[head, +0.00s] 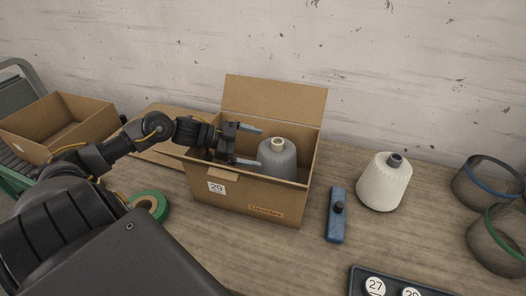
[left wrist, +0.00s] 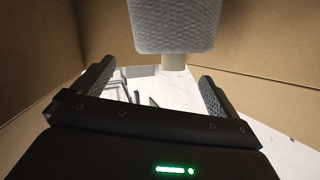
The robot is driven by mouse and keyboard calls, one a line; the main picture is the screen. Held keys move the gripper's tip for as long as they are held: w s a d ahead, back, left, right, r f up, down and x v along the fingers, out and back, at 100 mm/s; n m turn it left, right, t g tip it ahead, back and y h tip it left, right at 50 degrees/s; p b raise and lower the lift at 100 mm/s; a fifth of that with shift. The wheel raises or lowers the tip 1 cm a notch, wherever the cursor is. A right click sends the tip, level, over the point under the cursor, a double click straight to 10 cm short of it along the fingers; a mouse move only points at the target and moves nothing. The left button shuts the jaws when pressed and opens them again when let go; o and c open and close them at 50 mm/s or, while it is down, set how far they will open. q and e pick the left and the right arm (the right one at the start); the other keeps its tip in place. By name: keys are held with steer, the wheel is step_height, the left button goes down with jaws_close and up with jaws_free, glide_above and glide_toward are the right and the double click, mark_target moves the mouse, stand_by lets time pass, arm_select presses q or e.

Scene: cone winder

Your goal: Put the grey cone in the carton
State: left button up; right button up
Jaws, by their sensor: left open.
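The grey cone (head: 278,160) stands upright inside the open carton (head: 262,198), towards its right side, with its pale tube top showing. Its lower part is hidden by the carton's front wall. My left gripper (head: 247,146) is open, over the left part of the carton, with its fingers pointing right towards the cone. In the left wrist view the cone (left wrist: 175,25) is beyond the spread fingers (left wrist: 152,85), with nothing held between them. The carton's walls (left wrist: 270,45) show around it. My right gripper is not in view.
A cream cone (head: 383,184) stands on the table right of the carton, beside a blue tool (head: 336,215). A green tape roll (head: 151,205) lies left. Another open box (head: 62,124) is at far left. Mesh rings (head: 487,184) are at far right. A numbered dark tray (head: 400,286) lies in front.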

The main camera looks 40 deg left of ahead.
arm_select(q)
steer(key=shift+v, duration=1.05)
